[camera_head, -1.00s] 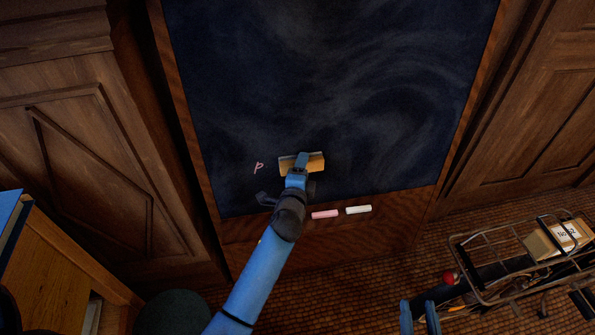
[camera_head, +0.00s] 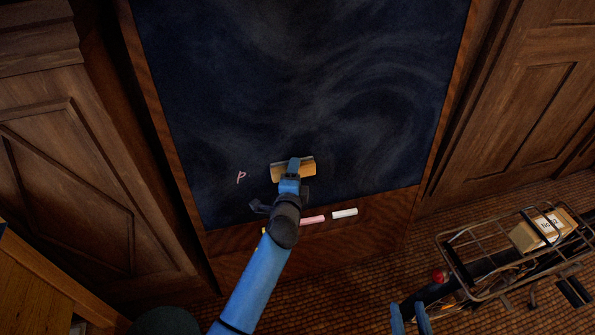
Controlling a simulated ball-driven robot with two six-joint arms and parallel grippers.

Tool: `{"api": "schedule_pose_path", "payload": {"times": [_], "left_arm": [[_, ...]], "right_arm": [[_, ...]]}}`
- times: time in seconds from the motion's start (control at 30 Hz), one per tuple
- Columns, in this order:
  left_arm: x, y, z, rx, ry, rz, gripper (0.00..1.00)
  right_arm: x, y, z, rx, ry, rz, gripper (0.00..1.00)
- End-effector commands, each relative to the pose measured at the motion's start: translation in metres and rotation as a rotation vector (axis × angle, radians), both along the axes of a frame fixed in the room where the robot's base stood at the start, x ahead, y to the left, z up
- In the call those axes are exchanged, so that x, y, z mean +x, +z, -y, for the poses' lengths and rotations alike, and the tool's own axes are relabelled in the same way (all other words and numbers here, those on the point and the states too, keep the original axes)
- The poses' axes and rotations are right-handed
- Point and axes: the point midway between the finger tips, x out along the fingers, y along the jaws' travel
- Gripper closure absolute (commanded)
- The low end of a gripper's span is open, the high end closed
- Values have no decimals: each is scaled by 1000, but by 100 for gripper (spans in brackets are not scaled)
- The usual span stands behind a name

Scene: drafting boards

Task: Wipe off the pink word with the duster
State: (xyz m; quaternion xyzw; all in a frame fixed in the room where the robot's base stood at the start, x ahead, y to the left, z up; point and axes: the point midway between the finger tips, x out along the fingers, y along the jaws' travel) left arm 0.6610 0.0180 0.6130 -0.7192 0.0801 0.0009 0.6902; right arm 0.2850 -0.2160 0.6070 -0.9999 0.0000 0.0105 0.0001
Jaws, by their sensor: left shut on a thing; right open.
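The dark board (camera_head: 300,80) stands in front of me in a wooden frame. One pink letter, which looks like a P (camera_head: 241,177), shows low on the left of the board. My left gripper (camera_head: 293,168) is shut on the tan duster (camera_head: 308,171), which lies against the board just right of the letter, with a gap between them. What is behind the duster and my arm is hidden. My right gripper (camera_head: 409,308) is open and empty at the bottom edge, over the floor.
A pink chalk (camera_head: 313,219) and a white chalk (camera_head: 344,213) lie on the ledge below the board. A wire rack with a labelled box (camera_head: 537,231) stands at right. A wooden desk (camera_head: 35,285) is at lower left.

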Motion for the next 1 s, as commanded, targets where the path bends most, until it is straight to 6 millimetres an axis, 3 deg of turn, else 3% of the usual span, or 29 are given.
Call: {"api": "schedule_pose_path", "payload": {"times": [0.2, 1.0], "left_arm": [[-4, 3, -18, 1, 2, -1, 72], [-15, 1, -59, 1, 3, 0, 72]], "right_arm": [[0, 17, 0, 0, 0, 0, 57], [0, 49, 0, 0, 0, 0, 57]]}}
